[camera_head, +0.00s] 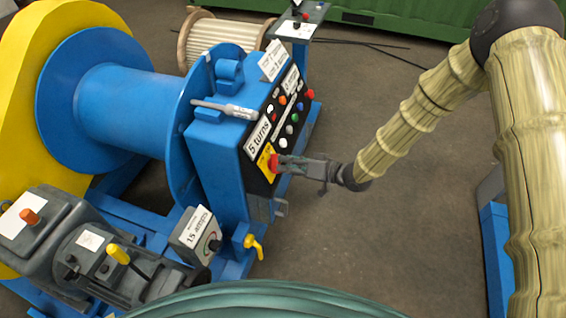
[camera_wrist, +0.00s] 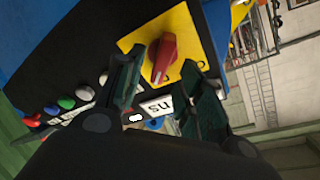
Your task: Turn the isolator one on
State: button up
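The isolator is a red rotary handle (camera_wrist: 162,60) on a yellow plate (camera_wrist: 188,27) in the wrist view. In the head view the red handle (camera_head: 273,162) is at the lower end of the black panel face on the blue cabinet. My gripper (camera_wrist: 161,62) is open, with one dark green finger on each side of the handle and visible space between them. In the head view my gripper (camera_head: 284,164) reaches the handle from the right and partly covers it. I cannot tell whether the fingertips touch the handle or plate.
Several coloured buttons (camera_head: 289,130) and a "5 turns" label (camera_head: 259,134) are above the handle. A small grey box (camera_head: 196,236) with a dial and a yellow-handled valve (camera_head: 254,246) are below. The floor (camera_head: 345,245) to the right is clear.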

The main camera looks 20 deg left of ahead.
jog(key=v, duration=0.9)
jog(key=s+d+f+m+t+h, duration=0.1)
jog(key=s+d+f+m+h, duration=0.55)
jog(key=s+d+f, duration=0.85)
jog(key=s+d+f+g+h, duration=0.2)
jog(key=s+d+h, duration=0.2)
jog(key=s+d, duration=0.4)
jog(key=s+d+f+m+g+h, duration=0.1)
jog(key=s+d+f+g+h, duration=0.1)
jog(key=s+d, duration=0.6)
jog(key=s+f+h, duration=0.1)
jog(key=s, duration=0.2)
jog(key=shift+s+h, duration=0.15)
jog(key=shift+h, duration=0.2)
